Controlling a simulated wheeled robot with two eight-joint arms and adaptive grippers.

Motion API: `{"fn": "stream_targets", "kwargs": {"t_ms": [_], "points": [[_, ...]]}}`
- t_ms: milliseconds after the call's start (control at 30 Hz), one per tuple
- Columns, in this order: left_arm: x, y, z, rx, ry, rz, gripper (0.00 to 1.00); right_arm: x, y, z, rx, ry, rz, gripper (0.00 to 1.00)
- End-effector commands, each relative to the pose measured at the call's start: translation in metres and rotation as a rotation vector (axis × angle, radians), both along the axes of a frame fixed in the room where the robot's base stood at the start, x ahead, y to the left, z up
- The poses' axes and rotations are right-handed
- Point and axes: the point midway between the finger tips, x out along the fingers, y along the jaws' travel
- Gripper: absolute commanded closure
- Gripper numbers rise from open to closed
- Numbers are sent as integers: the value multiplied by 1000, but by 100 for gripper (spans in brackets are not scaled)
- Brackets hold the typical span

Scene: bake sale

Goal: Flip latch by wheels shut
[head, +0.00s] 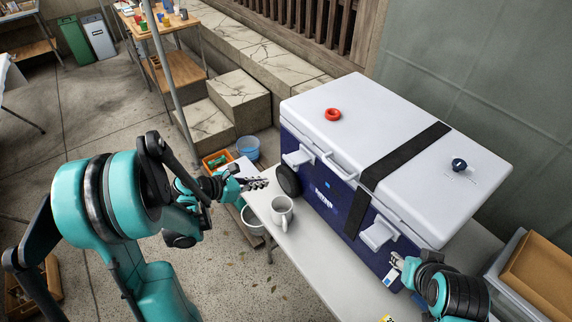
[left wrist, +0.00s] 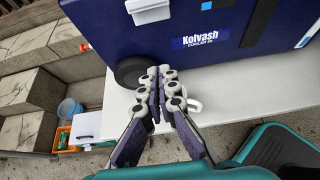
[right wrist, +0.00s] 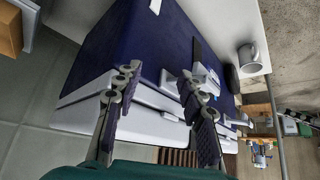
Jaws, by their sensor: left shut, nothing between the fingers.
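A blue cooler (head: 325,197) with a white lid (head: 400,140) stands on the table, its lid down. The latch by the wheels (head: 298,158) is a white block on the front near the dark wheel (head: 288,181); it also shows at the top of the left wrist view (left wrist: 148,10). I cannot tell whether it is fastened. The other latch (head: 378,234) is farther right. My left gripper (head: 262,183) is shut and empty, in front of the wheel and below the near latch. My right gripper (head: 397,262) is open near the front's right end; its fingers (right wrist: 158,75) are apart with nothing held.
A white mug (head: 282,210) stands on the table (head: 310,258) close to my left gripper. A black strap (head: 405,157) crosses the cooler. A red ring (head: 333,114) and a dark blue knob-like item (head: 459,164) lie on the lid. A grey bin with a brown box (head: 540,270) is at right.

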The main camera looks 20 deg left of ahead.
Motion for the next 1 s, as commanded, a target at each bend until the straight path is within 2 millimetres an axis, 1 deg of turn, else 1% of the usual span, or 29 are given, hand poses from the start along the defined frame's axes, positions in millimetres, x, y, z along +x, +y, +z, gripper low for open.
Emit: {"fn": "stream_targets", "kwargs": {"t_ms": [233, 367, 467, 833, 900, 1000], "points": [[1, -1, -1, 2, -1, -2, 100, 0, 0, -1, 0, 0, 0, 60], [7, -7, -6, 4, 0, -5, 100, 0, 0, -5, 0, 0, 0, 60], [18, -16, -15, 4, -1, -8, 100, 0, 0, -10, 0, 0, 0, 60], [72, -57, -54, 4, -1, -7, 100, 0, 0, -36, 0, 0, 0, 60], [71, -56, -36, 4, -1, -3, 100, 0, 0, -34, 0, 0, 0, 60], [72, -58, -23, 5, 0, -3, 100, 0, 0, -34, 0, 0, 0, 60]]}}
